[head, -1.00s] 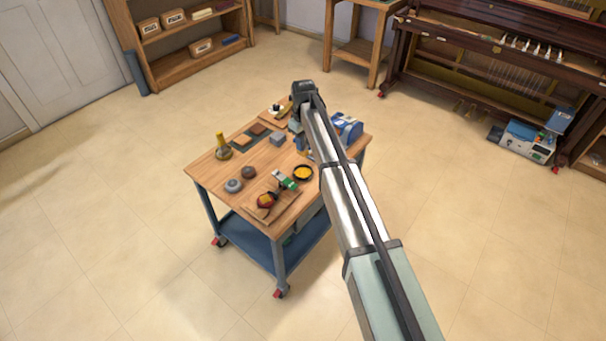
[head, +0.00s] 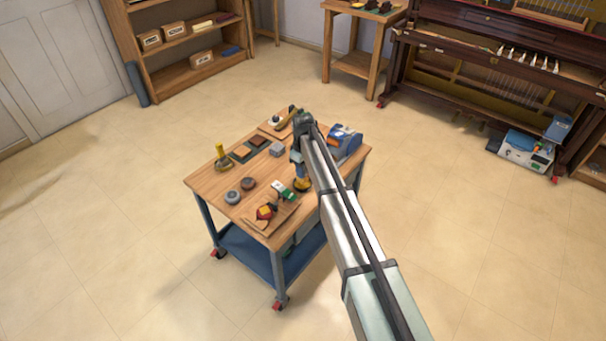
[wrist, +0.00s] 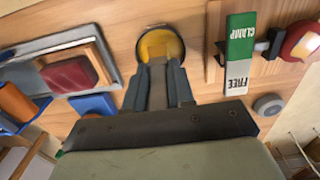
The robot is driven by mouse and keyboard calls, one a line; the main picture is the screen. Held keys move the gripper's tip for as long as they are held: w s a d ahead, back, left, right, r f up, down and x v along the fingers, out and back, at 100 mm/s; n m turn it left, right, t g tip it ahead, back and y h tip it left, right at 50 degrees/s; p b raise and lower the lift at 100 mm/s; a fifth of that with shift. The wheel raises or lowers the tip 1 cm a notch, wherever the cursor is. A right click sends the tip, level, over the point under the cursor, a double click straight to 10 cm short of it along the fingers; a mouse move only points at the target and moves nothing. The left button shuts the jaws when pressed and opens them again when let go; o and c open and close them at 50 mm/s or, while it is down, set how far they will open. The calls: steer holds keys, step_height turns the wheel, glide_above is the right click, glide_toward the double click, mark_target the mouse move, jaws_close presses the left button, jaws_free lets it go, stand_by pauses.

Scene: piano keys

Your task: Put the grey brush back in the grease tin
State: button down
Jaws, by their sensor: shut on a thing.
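The grease tin (head: 304,186) is a small round dark-rimmed tin of yellow grease on the cart top. In the wrist view the tin (wrist: 160,42) lies just beyond my fingertips. My gripper (wrist: 158,75) points down at the tin, its fingers overlapping the near rim in the picture. It is shut on a grey-brown piece, which I take to be the grey brush (wrist: 158,92). The brush's lower end is hidden, so I cannot tell whether it is inside the tin. In the head view my gripper (head: 298,168) is over the tin, partly hidden by my arm.
A blue machine (head: 345,140) is behind. Grey round pieces (head: 232,197) and a yellow bottle (head: 222,157) are on the left of the wooden cart (head: 207,186).

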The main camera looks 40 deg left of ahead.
steer(key=shift+f, duration=1.1)
steer(key=shift+f, duration=0.15)
steer(key=c, duration=1)
jaws_free()
steer(key=shift+o, duration=0.2)
step_height(320, 180, up, 12)
steer(key=shift+r, duration=0.15)
